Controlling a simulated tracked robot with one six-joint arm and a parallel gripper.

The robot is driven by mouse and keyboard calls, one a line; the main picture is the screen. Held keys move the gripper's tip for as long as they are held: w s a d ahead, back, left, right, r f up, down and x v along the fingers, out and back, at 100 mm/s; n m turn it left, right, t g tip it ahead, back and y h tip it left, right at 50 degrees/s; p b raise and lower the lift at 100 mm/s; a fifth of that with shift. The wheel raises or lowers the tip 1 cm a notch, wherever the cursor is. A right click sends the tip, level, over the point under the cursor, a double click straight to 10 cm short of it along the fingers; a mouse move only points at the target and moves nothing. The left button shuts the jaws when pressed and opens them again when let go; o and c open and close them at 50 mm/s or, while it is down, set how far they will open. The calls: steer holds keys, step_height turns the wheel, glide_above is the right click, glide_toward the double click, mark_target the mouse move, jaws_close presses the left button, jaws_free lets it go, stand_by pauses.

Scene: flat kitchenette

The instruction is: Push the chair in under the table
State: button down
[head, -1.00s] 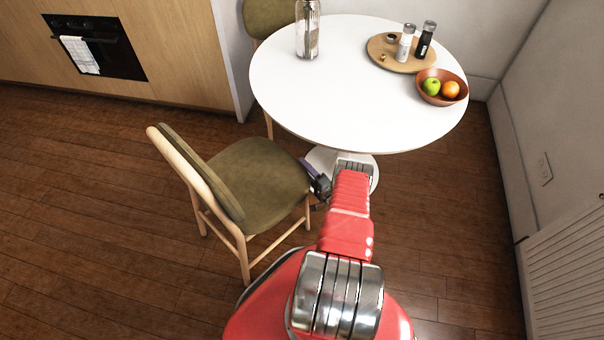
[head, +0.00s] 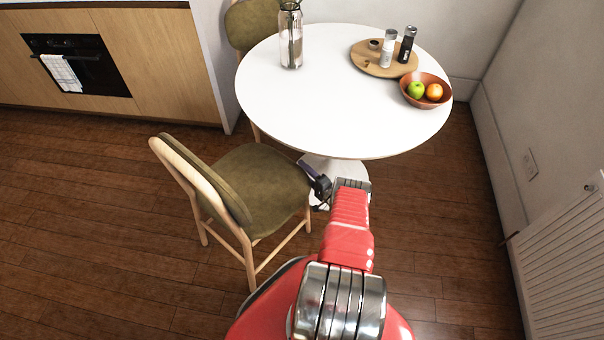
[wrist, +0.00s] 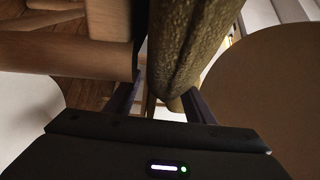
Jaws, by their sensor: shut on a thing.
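The chair (head: 258,187) has an olive cushioned seat and back on a light wood frame. It stands at the near left of the round white table (head: 335,110), its backrest to the left and its right seat edge near the table's front rim. My gripper (head: 314,178) is at the right edge of the seat, low beside the table's white pedestal (head: 335,172). In the wrist view my gripper (wrist: 158,105) is shut on the chair's seat edge, with the olive cushion (wrist: 185,45) between the dark fingers. The fingertips are partly hidden by the seat.
A glass vase (head: 290,40), a round wooden tray (head: 366,66) with shakers, and a fruit bowl (head: 426,90) stand on the table. A second chair (head: 250,22) is behind it. Cabinets with an oven (head: 75,65) stand at the back left. A radiator (head: 565,265) is at the right.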

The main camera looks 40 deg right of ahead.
steer(key=c, duration=1.2)
jaws_free()
steer(key=shift+d, duration=0.25)
steer(key=o, duration=0.5)
steer(key=shift+a, duration=0.15)
steer(key=shift+c, duration=0.2)
steer(key=shift+s, duration=0.1)
steer(key=s+a, duration=0.1)
steer(key=s, duration=1.2)
steer(key=shift+s+a, duration=0.2)
steer(key=shift+s, duration=0.05)
steer(key=shift+s, duration=0.15)
